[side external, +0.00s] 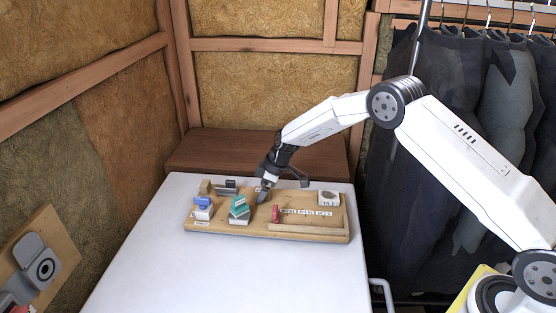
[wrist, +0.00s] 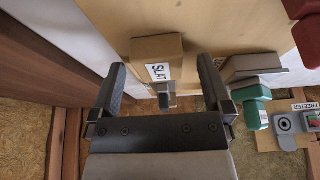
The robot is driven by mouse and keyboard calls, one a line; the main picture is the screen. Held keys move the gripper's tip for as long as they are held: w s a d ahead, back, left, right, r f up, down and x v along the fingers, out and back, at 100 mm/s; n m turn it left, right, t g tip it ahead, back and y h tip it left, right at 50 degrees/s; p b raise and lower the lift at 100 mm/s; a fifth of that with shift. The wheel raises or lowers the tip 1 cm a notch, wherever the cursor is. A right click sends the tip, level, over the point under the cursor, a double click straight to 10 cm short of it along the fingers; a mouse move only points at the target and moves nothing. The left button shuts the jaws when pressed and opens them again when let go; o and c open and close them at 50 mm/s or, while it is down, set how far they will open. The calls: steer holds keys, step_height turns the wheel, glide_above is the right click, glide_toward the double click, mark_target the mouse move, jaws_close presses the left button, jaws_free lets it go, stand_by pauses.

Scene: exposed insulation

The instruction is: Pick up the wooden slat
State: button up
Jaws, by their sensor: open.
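A tan wooden block with a white "SLAT" label (wrist: 150,47) lies on the wooden board (wrist: 226,20), between the lines of my fingers in the wrist view. My gripper (wrist: 163,80) is open, with one finger on each side of the block's end. I cannot tell how far above it the fingertips are, and no grip on it shows. In the side view my gripper (side external: 262,198) points down over the left-middle part of the board (side external: 250,230) and hides what is under it. I cannot make out the labelled block clearly there.
A teal piece (side external: 239,205), a blue piece (side external: 202,201) and a red piece (side external: 275,214) stand nearby. A long wooden strip (side external: 305,229) lies along the board's front right. A white block (side external: 328,198) sits at its right. The white table (side external: 200,275) is clear in front.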

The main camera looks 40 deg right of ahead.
mark_target(257, 190)
steer(key=shift+c, duration=0.2)
stand_by(0.3)
steer(key=c, duration=1.3)
steer(key=shift+r, duration=0.15)
steer(key=shift+r, duration=0.5)
step_height(257, 190, up, 2)
steer(key=shift+r, duration=0.1)
steer(key=s+r, duration=0.9)
steer(key=s, duration=0.5)
steer(key=shift+d+r, duration=0.25)
steer(key=shift+d, duration=0.1)
